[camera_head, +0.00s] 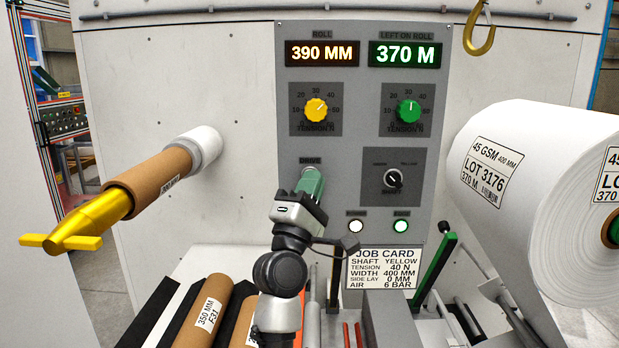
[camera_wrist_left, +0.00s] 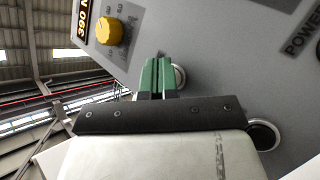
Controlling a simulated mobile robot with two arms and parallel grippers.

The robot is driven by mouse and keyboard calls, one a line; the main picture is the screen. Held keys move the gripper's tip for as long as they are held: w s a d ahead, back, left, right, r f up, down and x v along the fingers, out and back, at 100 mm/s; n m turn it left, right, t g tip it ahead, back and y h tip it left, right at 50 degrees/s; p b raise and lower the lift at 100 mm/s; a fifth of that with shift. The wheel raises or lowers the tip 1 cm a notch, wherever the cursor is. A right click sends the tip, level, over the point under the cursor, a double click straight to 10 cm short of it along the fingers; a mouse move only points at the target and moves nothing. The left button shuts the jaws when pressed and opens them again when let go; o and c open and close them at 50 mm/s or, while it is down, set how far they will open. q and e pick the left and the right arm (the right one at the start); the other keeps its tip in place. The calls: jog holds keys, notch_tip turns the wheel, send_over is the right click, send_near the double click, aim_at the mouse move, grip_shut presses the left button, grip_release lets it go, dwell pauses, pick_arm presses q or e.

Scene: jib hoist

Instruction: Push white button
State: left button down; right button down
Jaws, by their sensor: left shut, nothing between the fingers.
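My left gripper (camera_head: 313,178) is shut and empty, its green fingers raised in front of the grey control panel (camera_head: 350,190), just below a small label. In the left wrist view its fingertips (camera_wrist_left: 157,66) overlap a pale, round, metal-rimmed button (camera_wrist_left: 180,77); I cannot tell whether they touch it. A small white button (camera_head: 355,226) is lower right of the gripper in the head view, beside a green-lit one (camera_head: 401,227). Another ringed button (camera_wrist_left: 264,135) is partly hidden by my gripper body in the wrist view. My right gripper is not in view.
A yellow knob (camera_head: 316,110), a green knob (camera_head: 408,111) and a black selector (camera_head: 393,178) sit on the panel. A yellow-tipped shaft (camera_head: 90,222) sticks out at left. A big white roll (camera_head: 540,180) is at right. A job card (camera_head: 383,268) hangs below.

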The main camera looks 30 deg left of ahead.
pick_arm(q)
jog(key=shift+s+d, duration=0.15)
jog(key=shift+s, duration=0.15)
jog(key=s+d+p, duration=0.2)
jog(key=s+d, duration=0.1)
jog(key=s, duration=0.2)
jog(key=shift+d+f, duration=0.15)
dwell(0.5)
